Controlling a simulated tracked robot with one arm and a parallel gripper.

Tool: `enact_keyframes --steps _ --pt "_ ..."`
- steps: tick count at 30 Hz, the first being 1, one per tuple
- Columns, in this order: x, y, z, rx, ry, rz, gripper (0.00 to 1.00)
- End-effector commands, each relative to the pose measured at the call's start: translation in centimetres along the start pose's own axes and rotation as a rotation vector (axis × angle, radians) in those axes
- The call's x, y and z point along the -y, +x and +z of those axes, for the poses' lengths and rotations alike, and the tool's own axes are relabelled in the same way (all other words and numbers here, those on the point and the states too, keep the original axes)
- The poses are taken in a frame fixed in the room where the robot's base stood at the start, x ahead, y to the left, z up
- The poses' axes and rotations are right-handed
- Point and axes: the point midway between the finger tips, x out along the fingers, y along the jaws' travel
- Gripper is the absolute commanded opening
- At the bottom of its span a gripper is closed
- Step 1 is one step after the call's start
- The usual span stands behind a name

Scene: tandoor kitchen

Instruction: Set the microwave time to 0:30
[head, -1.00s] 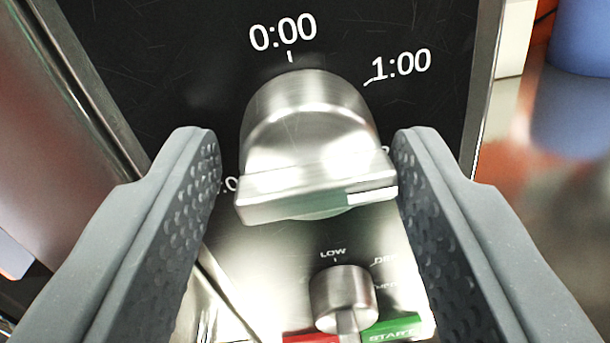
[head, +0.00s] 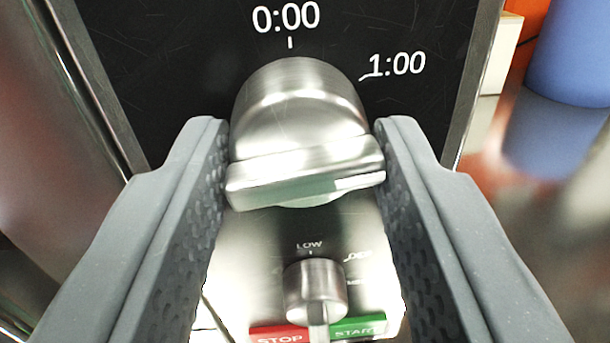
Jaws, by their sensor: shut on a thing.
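The microwave's large silver time knob (head: 298,105) fills the middle of the head view, on a dark control panel (head: 165,60). The marks 0:00 (head: 286,17) and 1:00 (head: 397,65) show above it and to its upper right. The knob's raised grip bar lies roughly level across the picture, with a white mark near its right end. My gripper (head: 303,165) is shut on the time knob, one grey finger at each end of the bar. Other time marks are hidden behind the fingers.
A smaller silver knob (head: 315,290) with LOW above it sits below the time knob. Under it are a red STOP button (head: 280,334) and a green START button (head: 358,328). A blue cylinder (head: 575,55) stands at the upper right, beyond the panel.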

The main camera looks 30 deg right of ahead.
Motion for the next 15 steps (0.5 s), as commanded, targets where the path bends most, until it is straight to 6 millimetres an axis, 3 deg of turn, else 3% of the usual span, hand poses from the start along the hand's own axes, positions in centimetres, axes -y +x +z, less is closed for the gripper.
enact_keyframes --steps 15 --pt "0.43 0.06 -0.13 -0.044 -0.467 -0.013 0.14"
